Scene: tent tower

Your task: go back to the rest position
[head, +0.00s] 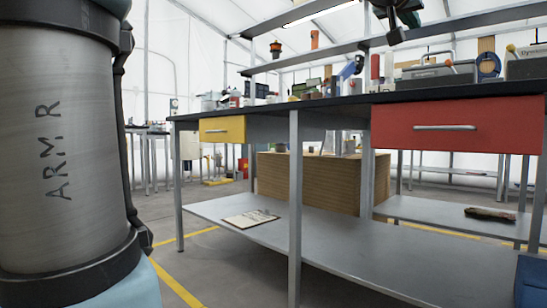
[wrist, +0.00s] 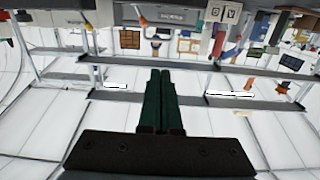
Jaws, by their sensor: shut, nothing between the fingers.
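My gripper (wrist: 160,74) shows in the wrist view with its two dark green fingers side by side and closed, with nothing between them. The wrist view looks upside down, with shelves and the tent's white wall beyond the fingers. In the head view, a dark shape with green parts (head: 400,14) at the top right, in front of the upper shelf, looks like my gripper; its fingertips are not clear there. My grey arm link marked "ARM R" (head: 58,150) fills the left side of the head view.
A workbench (head: 345,97) has a yellow drawer (head: 222,129), a red drawer (head: 440,125) and a lower shelf (head: 345,262). Tools and boxes stand on its top. A wooden crate (head: 310,180) is behind it. A blue object (head: 532,282) is at the lower right. Floor shows left of the bench.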

